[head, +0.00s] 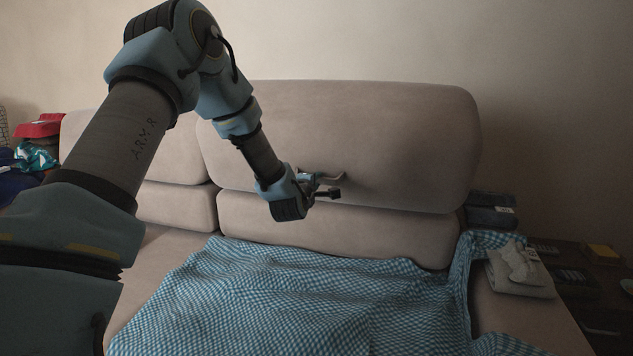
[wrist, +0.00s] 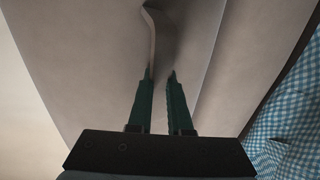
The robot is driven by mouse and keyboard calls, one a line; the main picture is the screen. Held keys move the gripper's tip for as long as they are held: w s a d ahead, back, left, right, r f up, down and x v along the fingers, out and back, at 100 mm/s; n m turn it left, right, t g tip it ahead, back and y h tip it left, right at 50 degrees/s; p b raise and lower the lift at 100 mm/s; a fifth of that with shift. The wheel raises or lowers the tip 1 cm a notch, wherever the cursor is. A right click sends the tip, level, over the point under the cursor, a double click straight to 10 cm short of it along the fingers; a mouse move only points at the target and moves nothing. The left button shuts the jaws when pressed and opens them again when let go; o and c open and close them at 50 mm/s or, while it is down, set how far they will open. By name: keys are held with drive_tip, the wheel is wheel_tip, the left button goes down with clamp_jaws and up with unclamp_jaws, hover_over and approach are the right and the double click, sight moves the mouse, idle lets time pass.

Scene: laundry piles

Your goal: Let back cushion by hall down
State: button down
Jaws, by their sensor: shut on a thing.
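The right back cushion (head: 370,135) of the beige sofa stands against the wall. Its top is higher than that of the left back cushion (head: 135,145), and it sits above a lower padded section (head: 350,230). My gripper (head: 338,186) is at its front face, near the lower edge. A thin, pale curved handle (head: 325,177) shows there. In the wrist view the handle (wrist: 151,35) runs down to the fingertips of my gripper (wrist: 160,74), which is shut on it. The exact grip is partly hidden by the fingers.
A blue-and-white checked blanket (head: 270,300) covers much of the seat. Folded pale cloth (head: 520,275) lies on the right armrest. Dark folded clothes (head: 490,215) and a dark side table (head: 585,262) are at right. A red item (head: 38,128) and clothes are far left.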

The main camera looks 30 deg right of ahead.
drive_tip(key=shift+s+a+f, duration=0.1)
drive_tip(key=shift+f, duration=0.25)
drive_tip(key=shift+w+d+r, duration=0.2)
drive_tip(key=shift+r, duration=0.1)
drive_tip(key=w+d+r, duration=0.2)
drive_tip(key=w+d, duration=0.3)
drive_tip(key=shift+w+r+b, duration=0.2)
drive_tip(key=shift+b, duration=0.25)
idle(1.2)
drive_tip(key=c, duration=1.1)
unclamp_jaws()
drive_tip(key=o, duration=0.3)
drive_tip(key=shift+r, duration=0.25)
